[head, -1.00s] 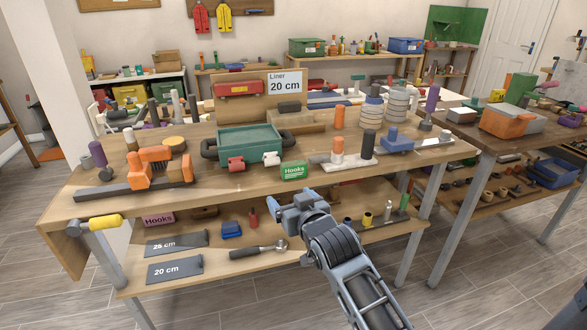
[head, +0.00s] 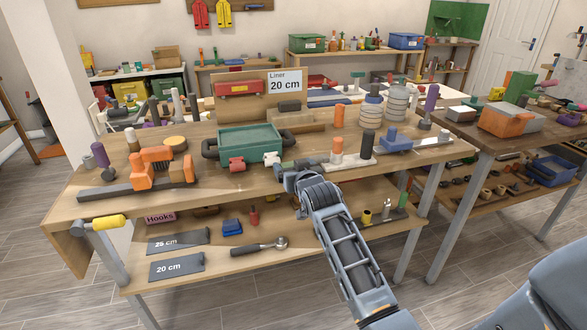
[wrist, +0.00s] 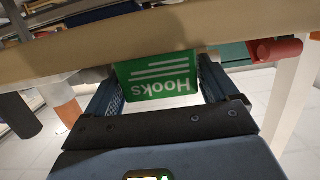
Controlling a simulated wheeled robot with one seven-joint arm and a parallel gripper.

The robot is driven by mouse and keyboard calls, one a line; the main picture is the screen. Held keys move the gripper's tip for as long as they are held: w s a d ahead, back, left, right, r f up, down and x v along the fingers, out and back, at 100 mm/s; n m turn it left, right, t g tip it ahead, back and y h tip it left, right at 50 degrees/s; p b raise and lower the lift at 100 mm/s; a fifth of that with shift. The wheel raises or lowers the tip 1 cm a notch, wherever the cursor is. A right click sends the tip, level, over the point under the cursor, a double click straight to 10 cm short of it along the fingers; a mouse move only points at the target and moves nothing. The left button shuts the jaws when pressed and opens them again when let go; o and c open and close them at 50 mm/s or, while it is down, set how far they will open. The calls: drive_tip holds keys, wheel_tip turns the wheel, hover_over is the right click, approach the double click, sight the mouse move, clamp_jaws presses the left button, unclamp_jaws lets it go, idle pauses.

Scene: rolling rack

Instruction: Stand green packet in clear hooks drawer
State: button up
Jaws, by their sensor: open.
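The green packet labelled "Hooks" (wrist: 157,76) shows upside down in the wrist view, between the two fingers of my gripper (wrist: 160,68). The fingers are open, one on each side of it; I cannot tell whether either touches it. In the head view my gripper (head: 291,169) is at the front edge of the upper tabletop and hides the packet. A teal open tray (head: 251,143) stands just behind and left of my gripper. I cannot make out a clear hooks drawer.
Orange and black cylinders (head: 337,146) stand right of my gripper. An orange tool (head: 150,170) lies left.

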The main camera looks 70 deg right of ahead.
drive_tip(key=c, duration=0.9)
drive_tip(key=shift+o, duration=0.2)
drive_tip(key=shift+r, duration=0.5)
drive_tip(key=r, duration=0.3)
drive_tip(key=shift+s+d+r+b, duration=0.25)
drive_tip(key=shift+s+b, duration=0.05)
drive_tip(key=shift+b, duration=0.1)
drive_tip(key=s+d+r+b, duration=0.1)
drive_tip(key=s+d+r, duration=0.4)
drive_tip(key=s, duration=0.4)
drive_tip(key=shift+s+r, duration=0.35)
drive_tip(key=shift+r, duration=0.4)
drive_tip(key=shift+s+a, duration=0.1)
